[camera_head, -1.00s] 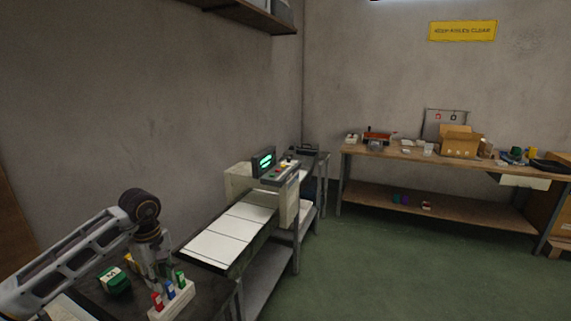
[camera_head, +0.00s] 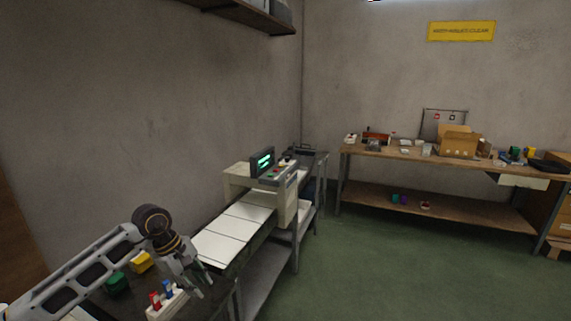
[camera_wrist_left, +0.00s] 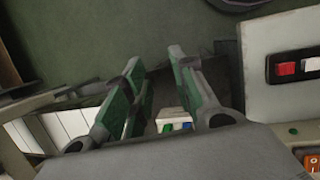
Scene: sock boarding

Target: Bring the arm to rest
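My left arm comes in from the lower left in the head view. Its gripper (camera_head: 204,284) hangs tilted over the white rack (camera_head: 158,312) at the near end of the dark bench and points down to the right. In the left wrist view the two green-padded fingers (camera_wrist_left: 156,72) stand apart with nothing between their tips. My right gripper is not in view.
A green block (camera_head: 116,284) and a yellow block (camera_head: 141,261) lie behind the rack. A white panelled belt (camera_head: 232,232) leads to a machine with a lit green screen (camera_head: 262,161). A wooden bench (camera_head: 400,151) with boxes stands at the back. The green floor on the right is clear.

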